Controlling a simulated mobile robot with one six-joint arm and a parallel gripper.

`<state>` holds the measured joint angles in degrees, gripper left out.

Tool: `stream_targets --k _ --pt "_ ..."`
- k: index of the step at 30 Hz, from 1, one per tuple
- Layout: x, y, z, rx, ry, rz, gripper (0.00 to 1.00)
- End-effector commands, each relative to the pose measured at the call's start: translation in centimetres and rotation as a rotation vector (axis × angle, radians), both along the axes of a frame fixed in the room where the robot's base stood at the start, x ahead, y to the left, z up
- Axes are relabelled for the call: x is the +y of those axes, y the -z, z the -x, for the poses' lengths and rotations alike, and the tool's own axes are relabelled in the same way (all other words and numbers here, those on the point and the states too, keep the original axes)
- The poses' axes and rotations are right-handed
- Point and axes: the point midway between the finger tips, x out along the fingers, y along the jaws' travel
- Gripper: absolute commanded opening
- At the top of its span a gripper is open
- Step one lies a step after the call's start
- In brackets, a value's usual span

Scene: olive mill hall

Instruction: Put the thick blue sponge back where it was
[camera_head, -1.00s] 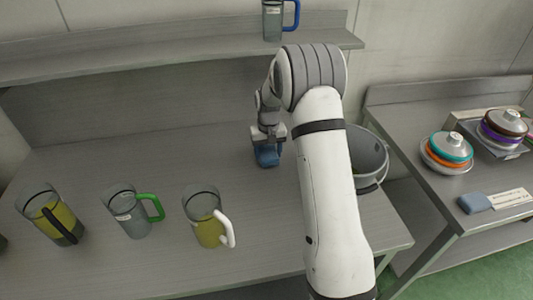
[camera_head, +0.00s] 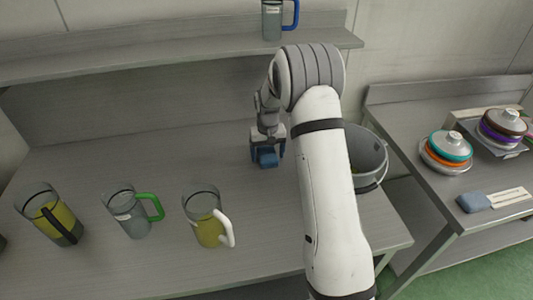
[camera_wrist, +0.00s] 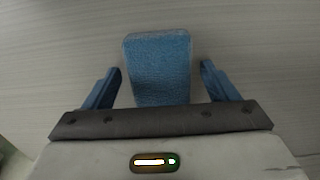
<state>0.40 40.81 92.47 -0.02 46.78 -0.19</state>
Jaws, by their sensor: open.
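The thick blue sponge (camera_wrist: 158,62) lies on the grey metal table, between the two blue fingers of my gripper (camera_wrist: 162,85) in the wrist view. There is a clear gap on each side of it, so my gripper is open and not touching it. In the head view the sponge (camera_head: 267,160) sits on the table (camera_head: 130,168) behind the row of jugs, with my gripper (camera_head: 267,150) around it. A flat blue sponge or cloth (camera_head: 474,203) lies on the right-hand table beside a pale label card (camera_head: 510,197).
Jugs with a black handle (camera_head: 55,222), a green handle (camera_head: 130,215) and a white handle (camera_head: 206,225) stand along the front. A grey bucket (camera_head: 368,160) stands right of my arm. Lidded stacks (camera_head: 450,148) stand on the right table. A shelf (camera_head: 150,52) runs above, holding a blue-handled jug (camera_head: 273,22).

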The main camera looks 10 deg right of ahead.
Motion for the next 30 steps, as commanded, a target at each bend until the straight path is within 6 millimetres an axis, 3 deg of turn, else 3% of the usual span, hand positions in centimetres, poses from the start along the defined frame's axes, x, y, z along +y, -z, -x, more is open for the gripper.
stream_targets --k 15,22,26,30 --pt "0.1 -9.9 -0.1 -0.004 -0.001 0.0 0.8" --pt "0.1 -12.2 0.2 -0.004 -0.002 0.0 0.8" --pt "0.1 -14.1 2.1 -0.019 -0.002 0.0 0.8" --pt "0.1 -17.3 6.7 -0.054 -0.003 0.001 0.8"
